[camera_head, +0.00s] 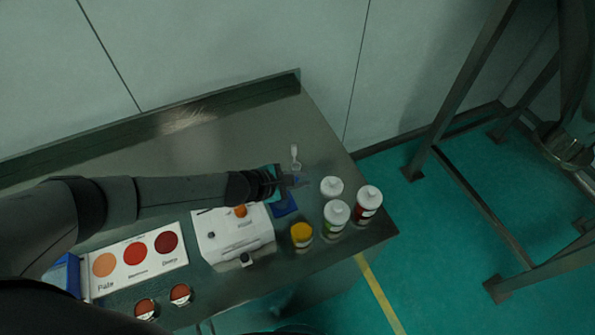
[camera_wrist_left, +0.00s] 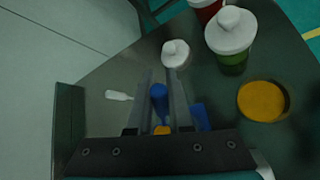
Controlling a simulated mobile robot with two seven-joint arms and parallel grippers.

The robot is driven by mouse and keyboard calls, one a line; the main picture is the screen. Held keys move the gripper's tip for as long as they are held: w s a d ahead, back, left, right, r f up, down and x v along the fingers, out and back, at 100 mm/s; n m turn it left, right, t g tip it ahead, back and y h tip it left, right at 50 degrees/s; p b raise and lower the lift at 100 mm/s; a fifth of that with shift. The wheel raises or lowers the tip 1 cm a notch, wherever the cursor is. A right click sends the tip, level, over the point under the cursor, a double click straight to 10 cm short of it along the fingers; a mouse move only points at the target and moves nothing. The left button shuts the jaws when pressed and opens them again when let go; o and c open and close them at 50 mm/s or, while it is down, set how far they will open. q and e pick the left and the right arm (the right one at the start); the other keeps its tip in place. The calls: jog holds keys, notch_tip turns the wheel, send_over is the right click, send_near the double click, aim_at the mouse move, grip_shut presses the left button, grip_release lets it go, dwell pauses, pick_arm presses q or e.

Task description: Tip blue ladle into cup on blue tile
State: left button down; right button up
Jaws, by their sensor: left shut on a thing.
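My left gripper (camera_head: 293,183) reaches in from the left above the table, close over the blue tile (camera_head: 285,205). In the left wrist view, its fingers (camera_wrist_left: 166,92) are shut on a blue piece (camera_wrist_left: 160,98), which looks like the blue ladle. Part of the blue tile also shows beside the right finger in the left wrist view (camera_wrist_left: 201,116). The gripper covers part of the tile, and I cannot make out a cup on it. My right gripper is not in view.
A white machine (camera_head: 232,238) with an orange part (camera_head: 240,211) stands left of the tile. A yellow-topped jar (camera_head: 301,232) and white-lidded bottles (camera_head: 336,212) stand to the right. A small white utensil (camera_head: 295,158) lies behind. The back left of the table (camera_head: 200,140) is clear.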

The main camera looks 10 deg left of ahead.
pick_arm(q)
jog(key=f+m+y+b, duration=0.1)
jog(key=d+f+m+t+y+b, duration=0.1)
jog(key=f+b, duration=0.1)
jog(key=f+t+y+b, duration=0.1)
jog(key=f, duration=0.1)
jog(key=shift+s+d+m+y+b, duration=0.25)
jog(key=shift+s+m+y+b, duration=0.05)
jog(key=shift+s+m+y, duration=0.1)
jog(key=shift+d+f+m+t+y, duration=0.1)
jog(key=shift+f+m+t+y, duration=0.2)
jog(key=shift+f+m+y, duration=0.35)
jog(key=shift+f+t+y, duration=0.15)
jog(key=shift+t+y, duration=0.15)
jog(key=shift+y, duration=0.15)
dwell(0.9)
